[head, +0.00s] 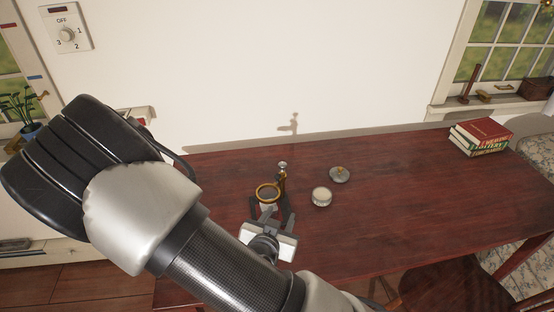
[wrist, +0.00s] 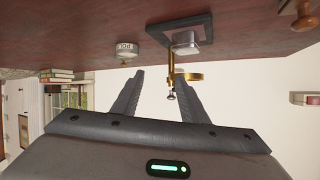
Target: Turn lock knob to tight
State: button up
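A small brass stand (head: 282,180) with a silver knob (head: 282,163) on top stands on the dark red table. A brass ring (head: 268,192) sticks out from its left side. In the wrist view the stand appears inverted, with a dark square base (wrist: 181,27), the silver knob (wrist: 171,97) and the brass ring (wrist: 193,76). My gripper (head: 270,208) is open, its fingers spread at the stand. In the wrist view the knob shows near the right finger of my gripper (wrist: 157,74); I cannot tell whether they touch. No tight marking is readable.
A round white tin (head: 321,197) and a grey lid with a brass knob (head: 340,175) lie right of the stand. Several books (head: 481,136) are stacked at the table's far right. A chair (head: 455,285) stands at the front right. The table's middle right is clear.

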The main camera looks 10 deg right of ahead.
aim_at(282, 166)
jog(key=w+d+r+n+t, duration=0.1)
jog(key=w+t, duration=0.1)
jog(key=w, duration=0.3)
jog(key=w+d+r+n+t+b, duration=0.1)
jog(key=w+t, duration=0.1)
jog(key=w, duration=0.4)
jog(key=w+d+r+n+t, duration=0.1)
jog(key=w+d, duration=0.1)
jog(key=w, duration=0.4)
jog(key=shift+w+r+t+y+b, duration=0.2)
jog(key=shift+t+y+b, duration=0.1)
jog(key=shift+t, duration=0.1)
grip_shut()
